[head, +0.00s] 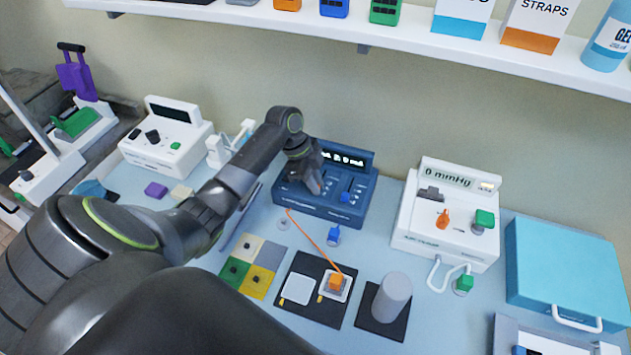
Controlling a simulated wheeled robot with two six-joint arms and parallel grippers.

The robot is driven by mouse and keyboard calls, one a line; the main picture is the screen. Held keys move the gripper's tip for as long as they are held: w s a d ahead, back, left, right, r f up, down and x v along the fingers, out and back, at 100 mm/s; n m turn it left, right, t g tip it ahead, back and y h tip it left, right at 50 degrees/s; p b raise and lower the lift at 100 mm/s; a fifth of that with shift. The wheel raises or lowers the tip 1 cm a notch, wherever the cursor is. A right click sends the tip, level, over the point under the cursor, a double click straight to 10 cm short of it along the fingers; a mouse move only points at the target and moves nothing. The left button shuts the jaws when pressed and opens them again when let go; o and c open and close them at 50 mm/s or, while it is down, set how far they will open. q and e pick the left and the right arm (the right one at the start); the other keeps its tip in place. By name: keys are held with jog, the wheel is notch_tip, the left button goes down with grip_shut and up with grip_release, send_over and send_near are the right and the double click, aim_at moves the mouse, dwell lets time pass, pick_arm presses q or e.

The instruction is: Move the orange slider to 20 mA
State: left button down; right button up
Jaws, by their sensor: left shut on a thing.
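The blue stimulator unit (335,212) stands at the back of the table, with a lit display (350,159) at its top. The display is partly hidden by my arm, and its digits are too small to read surely. A blue slider knob (345,196) shows on the right of its panel. My left gripper (314,186) reaches down onto the left half of the panel and is shut at the slider there. The orange slider itself is hidden behind the gripper. My right gripper is not in view.
An orange lead runs from the unit to an orange-clipped pad (337,284) on a black mat (321,311). A grey cylinder (392,297) stands right of it. A white mmHg device (444,218) and a teal case (560,262) are to the right. A shelf (400,40) overhangs behind.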

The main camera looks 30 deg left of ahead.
aim_at(326, 182)
pick_arm(q)
jog(key=shift+w+a+f+b, duration=0.1)
jog(key=shift+w+b, duration=0.4)
jog(key=shift+w+a+b, duration=0.25)
jog(key=shift+w+b, duration=0.5)
jog(key=shift+w, duration=0.35)
jog(key=shift+w+a, duration=0.1)
jog(key=shift+w, duration=0.35)
jog(key=shift+s, duration=0.1)
jog(key=shift+r, duration=0.2)
jog(key=c, duration=1.4)
grip_release()
